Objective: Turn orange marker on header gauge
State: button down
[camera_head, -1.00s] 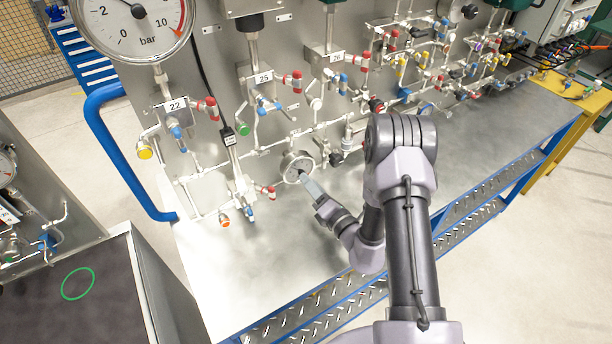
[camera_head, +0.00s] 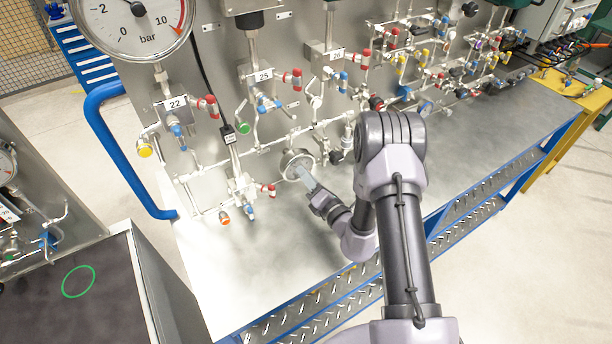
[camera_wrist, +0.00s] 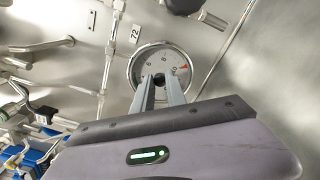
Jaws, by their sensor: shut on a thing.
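The header gauge is a small round dial with a metal rim, low on the panel in the head view (camera_head: 296,158). In the wrist view the gauge (camera_wrist: 158,56) faces me, with a pale face and an orange-red mark (camera_wrist: 183,67) near its right edge. My gripper (camera_wrist: 160,79) has its two grey fingers at the middle of the dial, shut on a small dark centre knob (camera_wrist: 159,80). The fingers hide the lower part of the face. In the head view my gripper (camera_head: 302,173) reaches the gauge from the lower right.
A large bar gauge (camera_head: 133,12) hangs at the upper left. Pipes and coloured valve handles (camera_head: 292,79) crowd the panel above and beside the small gauge. A blue rail (camera_head: 110,150) stands at left. The metal bench top (camera_head: 255,270) in front is clear.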

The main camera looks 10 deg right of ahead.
jog(key=shift+n, duration=0.3)
jog(key=shift+n+b, duration=14)
jog(key=shift+n, duration=3.9)
jog(key=c, duration=1.3)
grip_release()
jog(key=shift+c, duration=0.2)
